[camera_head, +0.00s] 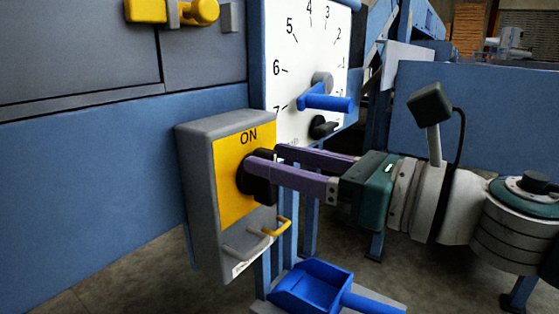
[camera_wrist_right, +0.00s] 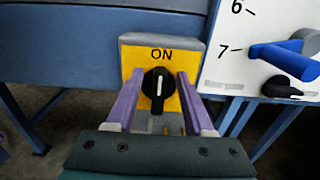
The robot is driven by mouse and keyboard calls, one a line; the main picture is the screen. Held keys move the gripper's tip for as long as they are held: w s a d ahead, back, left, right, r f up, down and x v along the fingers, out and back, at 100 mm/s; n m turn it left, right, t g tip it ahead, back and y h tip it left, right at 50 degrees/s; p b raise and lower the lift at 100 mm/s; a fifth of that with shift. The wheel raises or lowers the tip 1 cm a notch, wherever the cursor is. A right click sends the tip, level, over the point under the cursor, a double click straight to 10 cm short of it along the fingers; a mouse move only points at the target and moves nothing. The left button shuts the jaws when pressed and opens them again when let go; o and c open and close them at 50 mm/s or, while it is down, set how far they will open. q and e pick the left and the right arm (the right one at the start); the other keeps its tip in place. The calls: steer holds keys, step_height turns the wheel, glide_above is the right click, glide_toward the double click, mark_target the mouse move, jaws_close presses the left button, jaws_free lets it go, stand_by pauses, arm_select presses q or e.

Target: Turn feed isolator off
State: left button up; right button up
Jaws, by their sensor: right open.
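The feed isolator is a grey box (camera_head: 195,150) with a yellow plate (camera_head: 228,195) marked ON at its top. Its black rotary knob (camera_wrist_right: 157,88) shows in the right wrist view, upright, with its white line towards ON. In the head view the knob (camera_head: 264,190) is partly hidden behind my fingers. My right gripper (camera_head: 265,157) is open, its purple fingers on either side of the knob; in the right wrist view (camera_wrist_right: 160,78) gaps show between fingers and knob. I cannot tell whether either finger touches the plate. My left gripper is not in view.
A white numbered dial (camera_head: 300,50) with a blue lever (camera_head: 328,102) and a small black knob (camera_head: 321,128) stands right of the isolator. A yellow handle (camera_head: 268,231) sits low on the box. A blue scoop (camera_head: 312,285) lies below. Blue panels stand behind.

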jaws_close()
stand_by(0.3)
stand_by(0.5)
steer(key=shift+w+d+f+m+p, duration=0.25)
steer(key=shift+w+f+m+p, duration=0.15)
steer(key=shift+m, duration=2.6)
steer(key=shift+w+d+f+m+p, duration=0.3)
steer(key=shift+f+m, duration=0.2)
steer(key=shift+m, duration=2.5)
steer(key=shift+w+d+f+m+p, duration=0.25)
steer(key=shift+w+f+m+p, duration=0.15)
steer(key=shift+m, duration=2.6)
steer(key=shift+f, duration=0.1)
